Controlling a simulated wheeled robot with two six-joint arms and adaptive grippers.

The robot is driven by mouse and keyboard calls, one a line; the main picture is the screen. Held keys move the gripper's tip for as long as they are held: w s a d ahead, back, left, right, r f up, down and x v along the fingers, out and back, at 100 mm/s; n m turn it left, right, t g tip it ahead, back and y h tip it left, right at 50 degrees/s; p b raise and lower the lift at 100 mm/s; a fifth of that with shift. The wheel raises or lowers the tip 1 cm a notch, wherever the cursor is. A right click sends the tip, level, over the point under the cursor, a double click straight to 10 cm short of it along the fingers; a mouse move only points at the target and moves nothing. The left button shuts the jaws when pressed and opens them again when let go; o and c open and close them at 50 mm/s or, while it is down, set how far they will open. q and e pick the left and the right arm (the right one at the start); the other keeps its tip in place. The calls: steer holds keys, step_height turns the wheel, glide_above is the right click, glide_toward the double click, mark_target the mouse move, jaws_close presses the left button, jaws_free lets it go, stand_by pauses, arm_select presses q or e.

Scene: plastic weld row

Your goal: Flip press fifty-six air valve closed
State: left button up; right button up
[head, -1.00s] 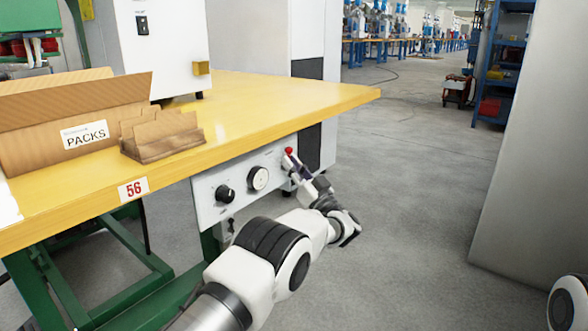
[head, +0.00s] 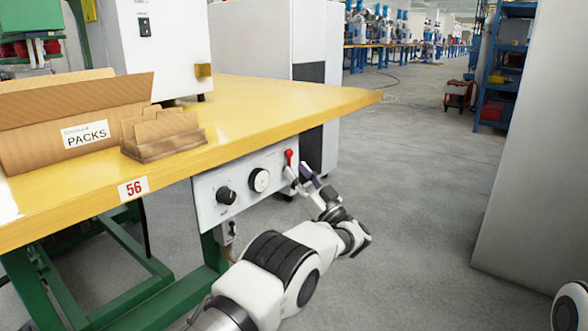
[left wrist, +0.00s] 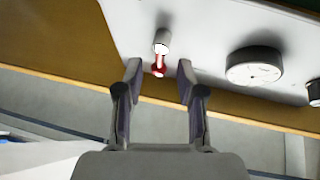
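The air valve (head: 289,158) has a red lever and sits at the right end of the grey panel (head: 208,202) under the table's front edge, marked 56. In the head view the red part stands roughly upright. In the left wrist view the valve (left wrist: 161,42) has a pale round body, with its red lever (left wrist: 159,65) pointing towards the gap between my fingers. My left gripper (head: 309,180) is open and empty, just below and right of the valve. The wrist view shows its fingertips (left wrist: 159,72) on either side of the lever, apart from it. My right gripper is not in view.
The panel also carries a round gauge (head: 259,180) and a black knob (head: 226,195). The yellow table (head: 300,105) overhangs it and holds a PACKS box (head: 70,130) and a smaller cardboard holder (head: 165,136). Floor to the right is clear up to a grey cabinet (head: 530,170).

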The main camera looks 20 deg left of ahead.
arm_select(q)
steer(key=v, duration=0.5)
steer(key=shift+f, duration=0.1)
